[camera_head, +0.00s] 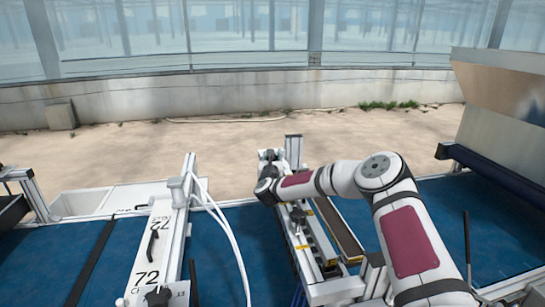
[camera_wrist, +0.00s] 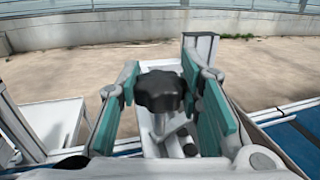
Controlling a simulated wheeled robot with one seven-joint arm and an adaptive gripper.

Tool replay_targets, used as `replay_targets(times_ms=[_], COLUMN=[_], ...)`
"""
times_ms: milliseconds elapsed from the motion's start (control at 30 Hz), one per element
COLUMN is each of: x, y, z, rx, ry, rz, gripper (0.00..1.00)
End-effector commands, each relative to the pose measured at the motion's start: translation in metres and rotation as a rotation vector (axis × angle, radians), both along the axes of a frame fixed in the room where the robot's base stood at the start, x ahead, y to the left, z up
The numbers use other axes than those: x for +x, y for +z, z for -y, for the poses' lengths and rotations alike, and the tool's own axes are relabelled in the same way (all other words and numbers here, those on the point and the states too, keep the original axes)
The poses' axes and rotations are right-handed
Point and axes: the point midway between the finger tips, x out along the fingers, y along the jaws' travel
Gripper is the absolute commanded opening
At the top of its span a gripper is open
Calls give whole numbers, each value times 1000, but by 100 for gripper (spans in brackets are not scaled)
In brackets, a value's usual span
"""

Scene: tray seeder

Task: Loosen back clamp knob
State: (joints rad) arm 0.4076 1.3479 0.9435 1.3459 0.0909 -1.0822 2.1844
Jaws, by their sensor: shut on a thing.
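The back clamp knob (camera_wrist: 160,90) is a black, lobed knob in the middle of the wrist view. It stands above a light metal bracket. My gripper (camera_wrist: 161,80) has its two teal-padded fingers on either side of the knob, shut on it. In the head view my gripper (camera_head: 268,158) is at the far end of the narrow rail assembly (camera_head: 303,247). There my wrist and gripper hide the knob, and its turn angle cannot be told.
A second black knob (camera_head: 298,216) sits nearer on the same rail assembly. An upright metal post (camera_head: 293,151) stands close to the right of my gripper. At left is a white panel marked 72 (camera_head: 146,262), with white hoses (camera_head: 226,232) beside it. Blue belt surface (camera_head: 260,238) lies between.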

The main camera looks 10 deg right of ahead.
Motion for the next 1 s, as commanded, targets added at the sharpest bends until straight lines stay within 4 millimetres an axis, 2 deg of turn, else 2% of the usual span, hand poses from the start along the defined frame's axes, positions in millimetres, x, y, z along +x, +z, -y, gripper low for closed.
replay_targets(times_ms=[400, 933, 967, 1000], x=[1, 0, 0, 0], y=[-1, -1, -1, -1], z=[1, 0, 0, 0], rx=[1, 0, 0, 0], ry=[201, 230, 230, 230], rz=[-1, -1, -1, -1], gripper=[5, 5, 35, 44])
